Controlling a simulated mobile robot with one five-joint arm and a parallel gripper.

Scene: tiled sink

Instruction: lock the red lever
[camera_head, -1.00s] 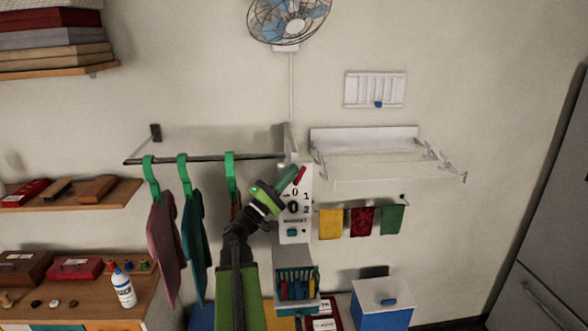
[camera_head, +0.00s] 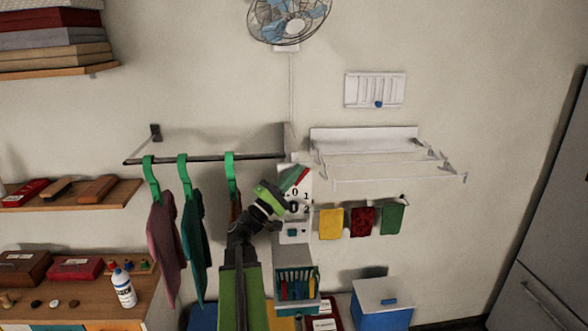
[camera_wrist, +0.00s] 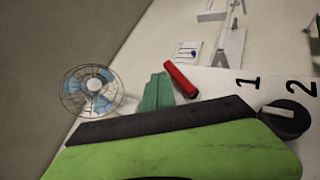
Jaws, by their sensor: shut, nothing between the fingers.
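The red lever (camera_head: 303,174) sits near the top of a white panel (camera_head: 305,235) on the wall, tilted up to the right in the head view. The lever also shows in the wrist view (camera_wrist: 181,79), just right of the teal fingertip. My gripper (camera_head: 291,181) is shut with nothing in it. Its teal tip lies close along the lever's left side; I cannot tell whether they touch. The gripper covers part of the panel. A black knob (camera_wrist: 288,117) with a white handle and the marks 1 and 2 shows in the wrist view.
A rail (camera_head: 205,159) with green hangers and cloths is left of the panel. A white folding rack (camera_head: 365,137) and small hanging cloths (camera_head: 362,221) are to its right. A fan (camera_head: 289,20) is above. A basket (camera_head: 296,277) is below.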

